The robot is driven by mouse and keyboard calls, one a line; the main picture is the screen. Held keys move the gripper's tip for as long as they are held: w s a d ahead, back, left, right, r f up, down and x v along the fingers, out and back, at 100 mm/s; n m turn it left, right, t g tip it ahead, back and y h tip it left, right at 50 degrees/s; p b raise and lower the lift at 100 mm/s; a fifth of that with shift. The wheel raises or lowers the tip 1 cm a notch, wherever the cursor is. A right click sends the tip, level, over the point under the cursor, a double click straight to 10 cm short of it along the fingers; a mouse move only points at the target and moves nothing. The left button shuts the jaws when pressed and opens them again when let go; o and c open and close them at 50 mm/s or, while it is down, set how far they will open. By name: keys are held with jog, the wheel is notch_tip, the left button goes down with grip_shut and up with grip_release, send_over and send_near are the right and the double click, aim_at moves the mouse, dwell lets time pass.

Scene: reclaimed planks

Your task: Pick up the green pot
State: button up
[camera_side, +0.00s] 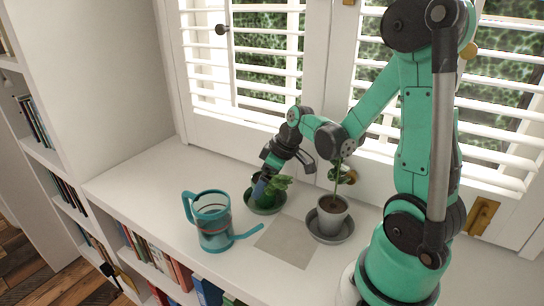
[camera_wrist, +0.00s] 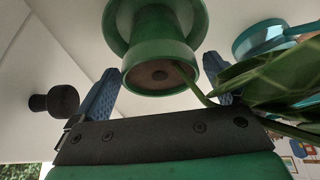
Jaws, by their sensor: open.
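The green pot (camera_wrist: 158,50) stands on its green saucer (camera_wrist: 113,30) and shows brown soil inside. In the side view the green pot (camera_side: 266,201) is partly hidden by its leaves and my gripper, on a saucer near the window. My gripper (camera_wrist: 160,78) is open, with one blue finger on each side of the pot in the wrist view. The left finger has a clear gap to the pot; the right finger is partly behind a leaf, so I cannot tell if it touches. In the side view my gripper (camera_side: 266,182) reaches down at the pot.
A light grey pot (camera_side: 332,214) with a thin stem stands on a grey saucer (camera_side: 345,230) to the right. A teal watering can (camera_side: 212,222) stands to the left, its spout toward a bare grey square (camera_side: 284,244). Window shutters (camera_side: 262,60) rise behind. Books line shelves below.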

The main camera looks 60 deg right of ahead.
jog(key=shift+w+f, duration=0.2)
jog(key=shift+f, duration=0.25)
grip_shut()
jog(key=shift+r, duration=0.2)
notch_tip(320, 180, up, 23)
jog(key=shift+f, duration=0.2)
dwell(0.8)
